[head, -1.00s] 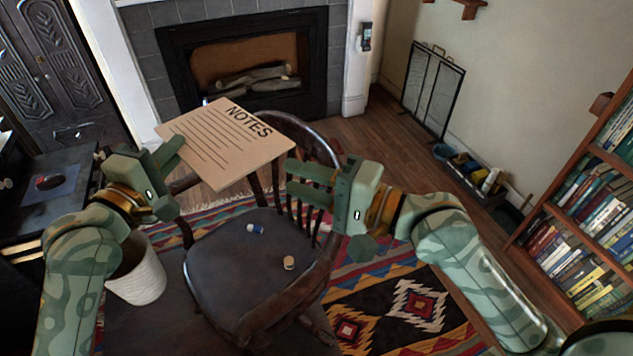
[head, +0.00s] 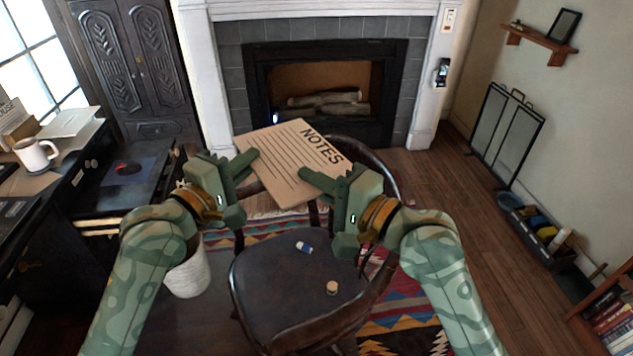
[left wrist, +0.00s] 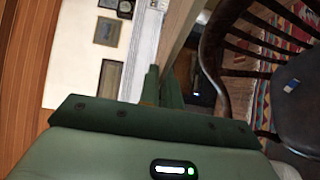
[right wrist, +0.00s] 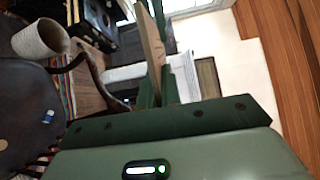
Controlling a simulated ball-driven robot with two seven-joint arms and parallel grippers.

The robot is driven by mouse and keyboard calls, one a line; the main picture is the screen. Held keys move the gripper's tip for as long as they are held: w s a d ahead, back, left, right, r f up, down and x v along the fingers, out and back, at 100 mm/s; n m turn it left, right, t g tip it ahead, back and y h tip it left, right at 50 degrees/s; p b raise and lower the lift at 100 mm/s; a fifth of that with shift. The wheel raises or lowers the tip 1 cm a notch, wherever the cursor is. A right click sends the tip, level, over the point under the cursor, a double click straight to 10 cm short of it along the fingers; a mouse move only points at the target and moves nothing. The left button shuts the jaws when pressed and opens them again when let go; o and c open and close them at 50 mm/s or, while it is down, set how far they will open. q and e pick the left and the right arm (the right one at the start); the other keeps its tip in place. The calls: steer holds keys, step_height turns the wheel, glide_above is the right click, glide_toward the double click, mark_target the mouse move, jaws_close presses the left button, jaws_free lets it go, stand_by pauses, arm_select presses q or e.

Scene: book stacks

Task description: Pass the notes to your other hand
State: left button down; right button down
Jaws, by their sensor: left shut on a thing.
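The notes (head: 285,165), a flat tan board with dark lines and the word NOTES, are held up tilted above the chair, between my two grippers. My left gripper (head: 250,163) is shut on the board's left edge. In the left wrist view the board (left wrist: 178,32) runs up from its fingers (left wrist: 162,88). My right gripper (head: 308,180) is at the board's near right edge. In the right wrist view the board (right wrist: 151,42) comes down to its fingers (right wrist: 157,92), which lie close about it; whether they clamp it is unclear.
A dark wooden chair (head: 290,290) stands below, with a small blue-and-white item (head: 304,248) and a small tan round item (head: 332,288) on its seat. A white bin (head: 187,275) and a dark desk (head: 75,190) are at left. A fireplace is behind.

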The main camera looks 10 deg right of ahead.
arm_select(q)
steer(key=c, duration=1.5)
jaws_free()
steer(key=shift+r, duration=0.1)
steer(key=shift+c, duration=0.2)
